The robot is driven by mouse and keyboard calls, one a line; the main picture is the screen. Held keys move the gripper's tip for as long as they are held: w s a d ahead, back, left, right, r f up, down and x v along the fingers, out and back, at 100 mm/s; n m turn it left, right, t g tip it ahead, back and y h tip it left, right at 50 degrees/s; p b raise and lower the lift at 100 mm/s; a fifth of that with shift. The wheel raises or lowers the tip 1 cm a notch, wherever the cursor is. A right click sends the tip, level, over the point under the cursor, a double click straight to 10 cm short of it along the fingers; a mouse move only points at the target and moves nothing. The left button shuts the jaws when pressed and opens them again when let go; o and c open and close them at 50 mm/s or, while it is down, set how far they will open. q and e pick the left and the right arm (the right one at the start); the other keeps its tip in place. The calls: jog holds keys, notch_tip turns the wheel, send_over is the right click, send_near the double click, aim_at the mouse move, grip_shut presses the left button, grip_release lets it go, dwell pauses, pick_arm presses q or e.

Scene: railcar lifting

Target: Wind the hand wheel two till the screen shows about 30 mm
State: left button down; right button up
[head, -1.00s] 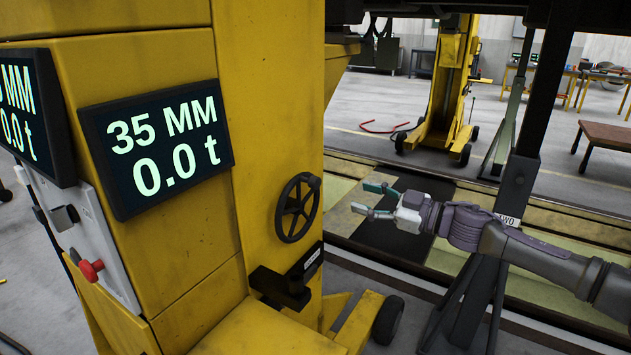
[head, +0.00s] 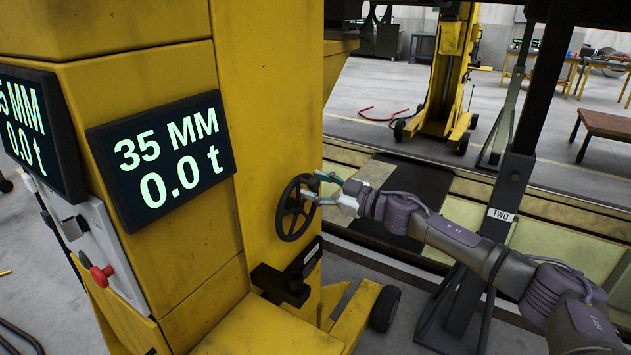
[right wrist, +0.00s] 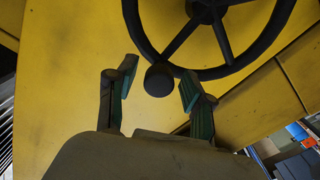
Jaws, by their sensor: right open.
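The black hand wheel (head: 294,208) is on the side of the yellow lifting column, right of the screen. The screen (head: 160,160) reads 35 MM and 0.0 t. My right gripper (head: 318,187) is at the wheel's right rim in the head view. In the right wrist view the gripper (right wrist: 153,90) is open. The wheel's round knob (right wrist: 159,80) shows between its two fingers, and no finger visibly closes on it. The wheel rim and spokes (right wrist: 208,12) fill the top of that view. My left gripper is not in view.
A second screen (head: 32,130) and a red knob (head: 101,275) are on the column's left face. A black bracket (head: 288,277) juts out below the wheel. A dark stand labelled TWO (head: 512,180) rises near my right arm.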

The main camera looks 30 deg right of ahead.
jog(key=shift+w+a, duration=0.1)
jog(key=shift+w, duration=0.1)
grip_shut()
dwell(0.5)
